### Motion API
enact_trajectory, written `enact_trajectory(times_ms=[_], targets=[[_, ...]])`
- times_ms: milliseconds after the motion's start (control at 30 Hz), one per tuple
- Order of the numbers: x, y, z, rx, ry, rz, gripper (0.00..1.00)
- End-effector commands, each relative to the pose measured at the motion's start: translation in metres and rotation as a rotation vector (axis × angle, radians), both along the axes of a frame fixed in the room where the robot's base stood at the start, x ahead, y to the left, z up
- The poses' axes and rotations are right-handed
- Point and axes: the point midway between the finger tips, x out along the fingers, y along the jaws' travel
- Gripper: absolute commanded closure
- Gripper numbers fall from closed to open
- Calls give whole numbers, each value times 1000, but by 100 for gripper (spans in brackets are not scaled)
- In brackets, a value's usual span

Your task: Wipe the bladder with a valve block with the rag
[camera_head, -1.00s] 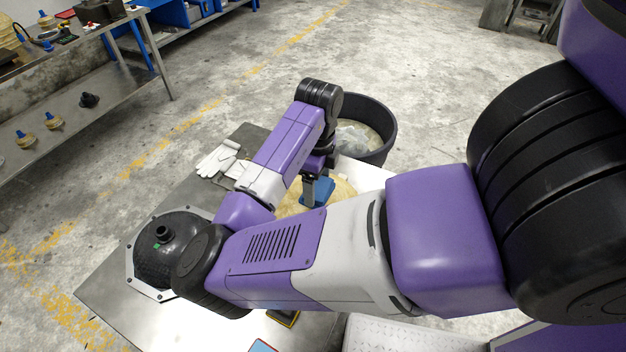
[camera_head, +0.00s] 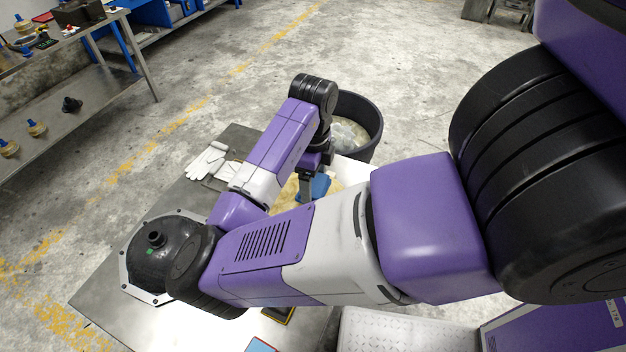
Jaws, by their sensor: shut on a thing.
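My gripper (camera_head: 308,188) points down at the far side of the metal table, partly hidden behind my arm. It is shut on a blue cloth-like piece, apparently the rag (camera_head: 320,187). The rag is low over a tan, yellowish piece (camera_head: 287,197) on the table; I cannot tell whether they touch. A black dome (camera_head: 150,268) with a stub on top and a green mark sits in a pale bolted flange at the table's left, apart from the gripper. It may be the bladder with the valve block, but I cannot tell. My forearm covers its right side.
White gloves (camera_head: 207,161) lie at the table's (camera_head: 190,205) back left. A black bin (camera_head: 372,122) stands behind the gripper. A pale textured surface (camera_head: 400,333) is at front. A workbench with a lower shelf (camera_head: 75,125) stands at upper left. Open floor lies beyond the table.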

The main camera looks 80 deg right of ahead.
Motion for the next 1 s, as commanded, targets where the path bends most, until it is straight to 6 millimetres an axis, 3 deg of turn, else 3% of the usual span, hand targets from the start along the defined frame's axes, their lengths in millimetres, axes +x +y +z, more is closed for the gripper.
enact_trajectory(times_ms=[33,467,1000], targets=[[0,0,9,0,-1,0,64],[1,0,47,-1,-3,1,64],[1,0,48,-1,-3,2,64]])
